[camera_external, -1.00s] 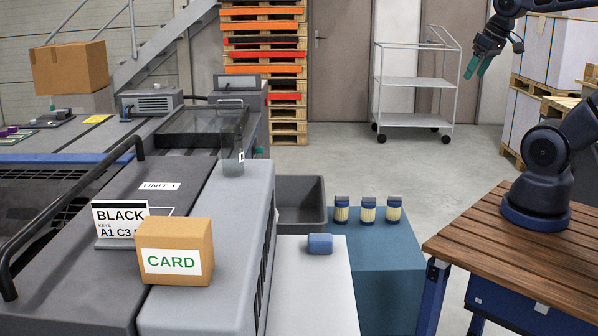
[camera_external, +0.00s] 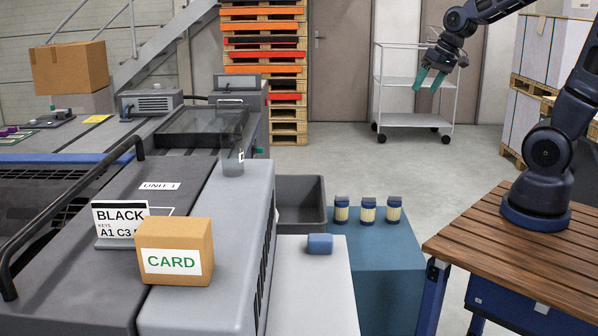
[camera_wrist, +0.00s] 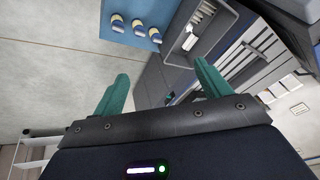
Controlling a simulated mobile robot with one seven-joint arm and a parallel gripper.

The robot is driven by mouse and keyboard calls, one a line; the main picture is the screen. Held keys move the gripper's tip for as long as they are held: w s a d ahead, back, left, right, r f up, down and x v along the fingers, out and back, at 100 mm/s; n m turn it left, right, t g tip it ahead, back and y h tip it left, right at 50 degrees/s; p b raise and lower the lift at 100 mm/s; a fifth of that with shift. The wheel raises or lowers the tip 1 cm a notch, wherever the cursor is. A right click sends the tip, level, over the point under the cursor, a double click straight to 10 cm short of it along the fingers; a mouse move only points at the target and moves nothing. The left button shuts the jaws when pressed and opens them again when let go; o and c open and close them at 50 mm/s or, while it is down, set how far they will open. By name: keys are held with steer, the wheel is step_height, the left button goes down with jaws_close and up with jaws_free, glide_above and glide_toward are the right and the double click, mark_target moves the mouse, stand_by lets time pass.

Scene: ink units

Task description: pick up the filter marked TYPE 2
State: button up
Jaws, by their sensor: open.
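The three filters also show small in the wrist view, with the middle one there (camera_wrist: 137,25). My gripper (camera_external: 430,84) has green fingers, open and empty. It is high in the air, up and to the right of the filters in the external view. The green fingers also show in the wrist view (camera_wrist: 160,88).
A blue cabinet top (camera_external: 385,250) bears the filters. A dark grey bin (camera_external: 302,215) stands to their left, and a blue block (camera_external: 320,243) lies on a white surface in front. A CARD box (camera_external: 175,252) sits on the machine. A metal trolley (camera_external: 415,120) stands behind.

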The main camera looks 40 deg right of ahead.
steer(key=w+a+f+m, duration=0.1)
steer(key=w+a+f, duration=0.1)
steer(key=w+f, duration=0.6)
steer(key=m+h, duration=0.4)
steer(key=m, duration=0.1)
glide_above(369, 203)
steer(key=s+a, duration=0.1)
steer(key=s, duration=0.2)
step_height(369, 203, down, 31)
steer(key=shift+g+h, duration=0.3)
steer(key=shift+g, duration=0.1)
steer(key=shift+a+x, duration=0.15)
steer(key=shift+x, duration=1.3)
steer(key=shift+a+x, duration=0.1)
steer(key=shift+x, duration=1.4)
steer(key=shift+a+x, duration=0.1)
steer(key=shift+x, duration=1.35)
steer(key=shift+a+x, duration=0.15)
steer(key=shift+x, duration=1.3)
steer(key=c, duration=1.2)
step_height(369, 203, up, 20)
